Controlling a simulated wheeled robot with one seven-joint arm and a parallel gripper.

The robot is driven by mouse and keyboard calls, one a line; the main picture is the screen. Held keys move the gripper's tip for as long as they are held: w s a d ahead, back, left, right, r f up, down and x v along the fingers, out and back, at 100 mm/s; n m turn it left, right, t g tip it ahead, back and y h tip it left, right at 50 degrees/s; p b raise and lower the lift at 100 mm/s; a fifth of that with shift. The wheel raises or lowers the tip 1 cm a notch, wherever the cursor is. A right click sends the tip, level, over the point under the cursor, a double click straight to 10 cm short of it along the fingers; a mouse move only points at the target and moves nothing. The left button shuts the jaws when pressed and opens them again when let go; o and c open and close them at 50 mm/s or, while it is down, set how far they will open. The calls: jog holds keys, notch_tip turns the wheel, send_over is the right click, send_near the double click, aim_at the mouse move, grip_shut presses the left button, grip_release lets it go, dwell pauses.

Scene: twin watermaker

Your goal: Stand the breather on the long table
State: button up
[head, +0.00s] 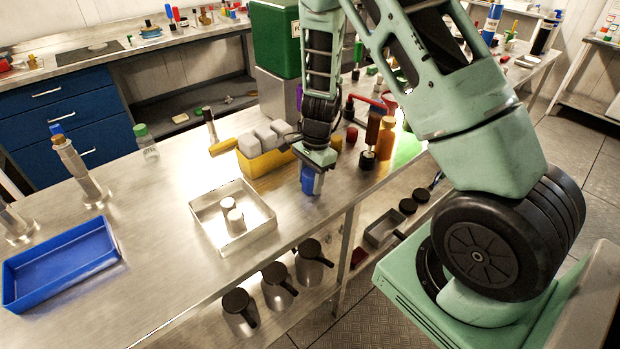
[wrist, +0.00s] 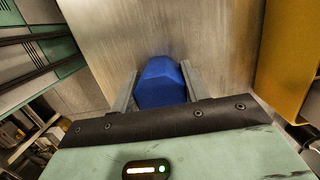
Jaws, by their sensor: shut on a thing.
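My gripper (head: 314,170) points down over the front part of the long table (head: 160,215), near its front edge. It is shut on a blue faceted piece (head: 310,183), which looks like the breather. In the wrist view the blue piece (wrist: 162,84) sits between the two grey fingers, with its faceted end towards the camera. Its lower end is close to the tabletop; I cannot tell whether it touches. The metal tabletop (wrist: 170,30) around it is bare in the wrist view.
A yellow caddy (head: 264,163) with grey-white blocks stands just left of my gripper. A metal tray (head: 262,212) with white pieces lies further left, and a blue tray (head: 62,262) at far left. Brown and orange bottles (head: 386,142) stand to the right. Bare table lies between the trays.

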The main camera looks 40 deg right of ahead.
jog(key=o, duration=1)
jog(key=shift+f, duration=0.1)
jog(key=r, duration=0.3)
jog(key=d+r, duration=0.1)
jog(key=r, duration=0.7)
jog(key=shift+d+r, duration=0.2)
jog(key=shift+d, duration=0.1)
jog(key=shift+r, duration=0.3)
jog(key=s+a+r+n, duration=0.35)
jog(key=a+n, duration=0.25)
jog(key=a, duration=0.3)
jog(key=s+a+r+n, duration=0.2)
jog(key=s+a+n, duration=0.3)
jog(key=a, duration=0.4)
jog(key=s+a+r+n, duration=0.1)
jog(key=s+a+n, duration=0.3)
jog(key=s+n, duration=0.3)
jog(key=s+a+r+n+h, duration=0.1)
jog(key=s+a+r+n, duration=0.1)
jog(key=s+n, duration=0.5)
jog(key=shift+s+a+r, duration=0.2)
jog(key=shift+s+a, duration=0.7)
